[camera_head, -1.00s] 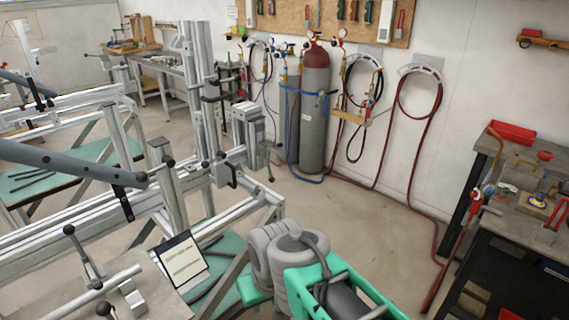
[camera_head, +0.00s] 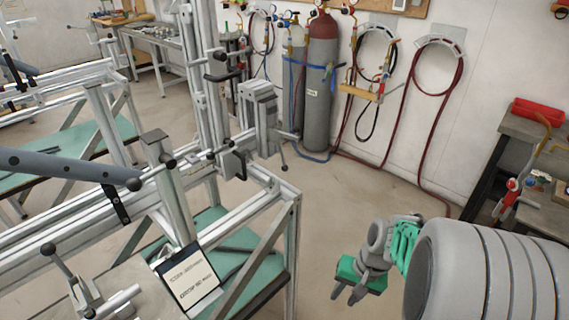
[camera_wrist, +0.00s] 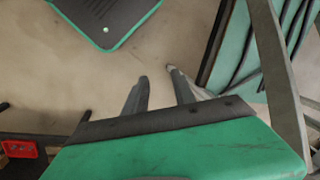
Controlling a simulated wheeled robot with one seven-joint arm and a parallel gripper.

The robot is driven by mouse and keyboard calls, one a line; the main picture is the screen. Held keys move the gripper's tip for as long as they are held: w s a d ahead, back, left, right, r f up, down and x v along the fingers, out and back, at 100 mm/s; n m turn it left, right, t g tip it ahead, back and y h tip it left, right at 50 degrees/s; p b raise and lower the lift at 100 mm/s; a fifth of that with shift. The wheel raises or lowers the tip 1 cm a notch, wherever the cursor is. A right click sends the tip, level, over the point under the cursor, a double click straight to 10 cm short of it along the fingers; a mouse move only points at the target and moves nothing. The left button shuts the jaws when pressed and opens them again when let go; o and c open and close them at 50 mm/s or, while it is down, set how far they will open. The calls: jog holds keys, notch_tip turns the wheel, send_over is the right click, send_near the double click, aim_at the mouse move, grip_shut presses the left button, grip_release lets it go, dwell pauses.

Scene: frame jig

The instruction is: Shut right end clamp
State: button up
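The frame jig (camera_head: 95,205) with its aluminium rails fills the left of the head view. At its right end is a grey block-shaped end clamp (camera_head: 262,115) with a dark handle (camera_head: 282,155) hanging at its lower right; I cannot tell whether its jaw is open or shut. My gripper (camera_head: 347,296) is low in the head view, to the right of the jig and well apart from the clamp. In the wrist view my gripper's two fingers (camera_wrist: 158,82) stand apart with nothing between them. The clamp is not recognisable in the wrist view.
A labelled sign (camera_head: 188,278) stands at the jig's front. Gas cylinders (camera_head: 320,90) and hoses line the back wall. A dark workbench (camera_head: 500,160) with a red box (camera_head: 538,112) is at the right.

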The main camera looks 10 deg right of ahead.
jog(key=w+a+r+m+t+y, duration=0.1)
jog(key=w+a+m+t, duration=0.2)
jog(key=w, duration=0.4)
jog(key=w+a+r+m+t+y, duration=0.1)
jog(key=w+r+m+t, duration=0.1)
jog(key=w+m, duration=0.35)
jog(key=w+r+m+t, duration=0.2)
jog(key=w+r+m, duration=0.1)
jog(key=w+a+r+m+t+y, duration=0.1)
jog(key=w+r+m, duration=0.2)
jog(key=r+m, duration=0.1)
jog(key=w+r+m+t, duration=0.2)
jog(key=w+r+m, duration=0.1)
jog(key=m, duration=0.1)
jog(key=shift+a+r+t, duration=0.2)
jog(key=shift+a+t, duration=0.1)
jog(key=shift+a, duration=0.05)
jog(key=shift+w+d+r+m+t, duration=0.1)
jog(key=shift+w+r+m+t, duration=0.1)
jog(key=shift+m, duration=0.7)
jog(key=shift+w+d+r+m+t, duration=0.15)
jog(key=shift+r+m, duration=0.1)
jog(key=shift+m, duration=0.7)
jog(key=shift+w+d+r+m+t, duration=0.1)
jog(key=shift+w+r+m+t, duration=0.1)
jog(key=shift+m, duration=0.7)
